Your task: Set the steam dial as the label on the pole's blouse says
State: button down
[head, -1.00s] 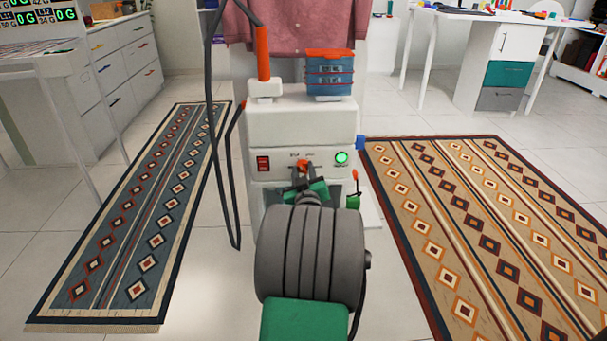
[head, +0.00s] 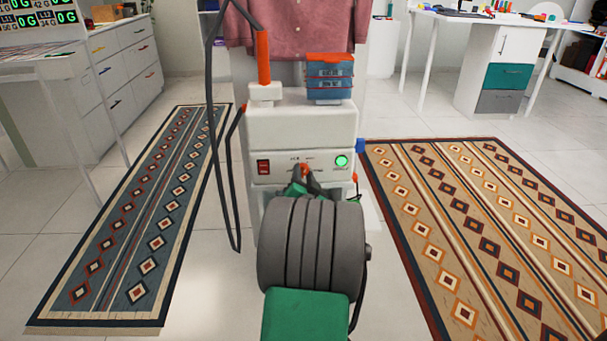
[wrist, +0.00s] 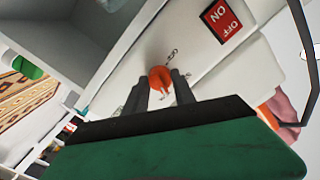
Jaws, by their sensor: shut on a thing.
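The white steam station (head: 290,124) stands ahead of me. The orange steam dial (head: 303,169) is on its front panel, between a red switch and a lit green light. The dial also shows in the wrist view (wrist: 160,78). My gripper (wrist: 162,86) is shut on the dial, one dark finger on each side of it. The marks around the dial are too small to read. A pink blouse (head: 290,28) hangs on the pole behind the station. No label text on it is readable, and its top is out of frame.
The red on/off switch (head: 263,167) is left of the dial. An orange-handled steamer (head: 263,62) and blue boxes (head: 329,82) stand on top of the station. A dark hose (head: 222,150) loops down its left side. Patterned rugs lie on both sides.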

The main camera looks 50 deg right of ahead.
jog(key=shift+m+p, duration=0.35)
jog(key=shift+m, duration=1.15)
jog(key=c, duration=1)
grip_release()
jog(key=shift+c, duration=0.2)
jog(key=p+v, duration=0.1)
jog(key=v, duration=0.7)
